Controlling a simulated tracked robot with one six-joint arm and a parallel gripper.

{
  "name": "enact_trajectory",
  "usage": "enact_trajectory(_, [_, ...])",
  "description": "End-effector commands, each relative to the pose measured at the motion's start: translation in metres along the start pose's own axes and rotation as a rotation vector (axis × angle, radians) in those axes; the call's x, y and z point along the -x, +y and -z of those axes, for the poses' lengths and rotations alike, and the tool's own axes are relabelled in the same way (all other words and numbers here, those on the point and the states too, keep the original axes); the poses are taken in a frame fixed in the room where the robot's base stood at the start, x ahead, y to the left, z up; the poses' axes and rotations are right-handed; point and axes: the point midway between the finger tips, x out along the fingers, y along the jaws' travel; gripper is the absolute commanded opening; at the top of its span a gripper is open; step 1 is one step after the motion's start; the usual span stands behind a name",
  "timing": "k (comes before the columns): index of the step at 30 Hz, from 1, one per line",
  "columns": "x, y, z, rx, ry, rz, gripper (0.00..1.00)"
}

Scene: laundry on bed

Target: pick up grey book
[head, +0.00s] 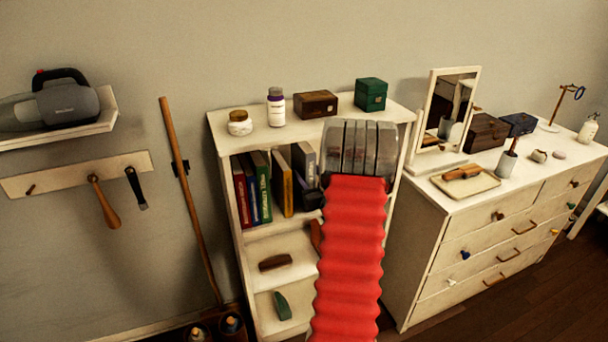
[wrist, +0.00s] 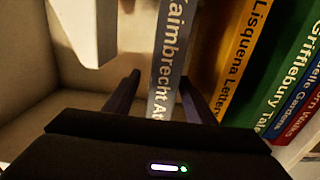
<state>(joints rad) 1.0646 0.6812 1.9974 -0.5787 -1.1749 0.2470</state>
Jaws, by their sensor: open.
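The grey book (wrist: 172,60) stands upright on the shelf with white lettering on its spine, at the end of a row of books. In the head view the grey book (head: 304,160) shows in the upper compartment, partly hidden by my arm. My gripper (wrist: 161,79) is open, with one dark finger on each side of the lower spine in the wrist view. I cannot tell whether either finger touches the book. In the head view my gripper is mostly hidden behind my arm.
A yellow book (wrist: 244,50) stands close beside the grey one, by the right finger in the wrist view. Beyond it are green (wrist: 290,70), blue and red books. The white shelf unit (head: 262,245) holds small items on top and below.

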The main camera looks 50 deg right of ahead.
Motion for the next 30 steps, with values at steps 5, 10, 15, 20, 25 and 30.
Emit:
enact_trajectory(5, [-0.022, -0.003, -0.001, 0.001, 0.001, 0.002, 0.5])
enact_trajectory(10, [-0.042, -0.003, -0.001, 0.0, 0.001, 0.001, 0.5])
enact_trajectory(15, [-0.047, -0.002, -0.001, -0.001, 0.001, 0.0, 0.5])
enact_trajectory(20, [-0.047, -0.002, -0.001, -0.001, 0.0, 0.0, 0.5])
enact_trajectory(25, [-0.047, -0.002, -0.001, -0.001, 0.0, 0.0, 0.5])
enact_trajectory(30, [-0.047, -0.002, -0.001, -0.001, 0.0, 0.0, 0.48])
